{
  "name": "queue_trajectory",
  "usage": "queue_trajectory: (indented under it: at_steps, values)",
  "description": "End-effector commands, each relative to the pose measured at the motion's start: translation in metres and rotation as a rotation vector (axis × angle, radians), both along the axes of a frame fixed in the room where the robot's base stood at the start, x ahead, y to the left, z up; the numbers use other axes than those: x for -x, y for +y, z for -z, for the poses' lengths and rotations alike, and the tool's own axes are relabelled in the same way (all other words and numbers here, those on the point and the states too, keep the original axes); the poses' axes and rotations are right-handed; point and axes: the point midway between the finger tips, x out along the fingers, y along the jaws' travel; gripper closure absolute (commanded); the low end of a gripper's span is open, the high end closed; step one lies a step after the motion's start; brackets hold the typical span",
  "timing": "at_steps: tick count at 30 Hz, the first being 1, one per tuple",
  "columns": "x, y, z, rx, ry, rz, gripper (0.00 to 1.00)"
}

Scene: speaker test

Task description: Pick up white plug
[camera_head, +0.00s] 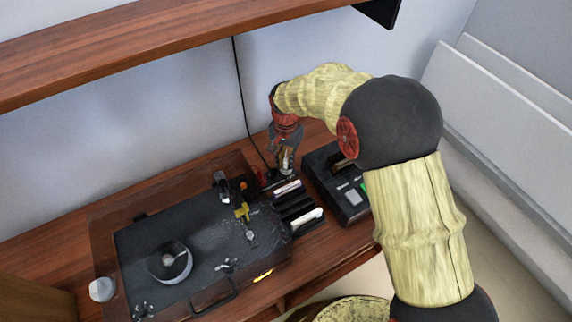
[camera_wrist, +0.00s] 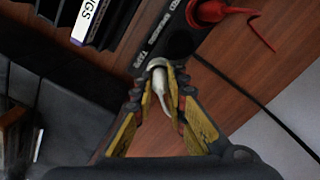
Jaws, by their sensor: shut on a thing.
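The white plug (camera_wrist: 160,84) shows in the wrist view with its white cable end hanging toward me. It stands at the end of a black strip (camera_wrist: 168,38) with white lettering. My gripper (camera_wrist: 160,76) is shut on the plug, with one yellow-padded finger on each side of it. In the head view my gripper (camera_head: 285,165) points down at the back of the table, and I cannot make out the plug clearly there. Whether the plug is still seated in the strip, I cannot tell.
A red plug (camera_wrist: 208,12) sits farther along the strip. A shelf (camera_head: 150,50) hangs above. A black cable (camera_head: 241,95) runs down the wall.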

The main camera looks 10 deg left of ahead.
Motion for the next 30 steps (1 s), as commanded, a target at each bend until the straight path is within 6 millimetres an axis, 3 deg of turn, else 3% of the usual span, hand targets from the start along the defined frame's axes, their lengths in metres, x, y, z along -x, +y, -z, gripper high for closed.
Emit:
queue_trajectory:
  at_steps: [10,17,27,30]
  values:
    - [0.0,0.0,-0.006,0.0,-0.001,0.0,1.0]
    - [-0.001,0.0,-0.035,-0.001,-0.002,0.0,1.0]
    - [0.049,-0.01,-0.095,-0.001,-0.002,0.0,1.0]
    - [0.07,-0.014,-0.103,0.0,0.0,-0.002,1.0]
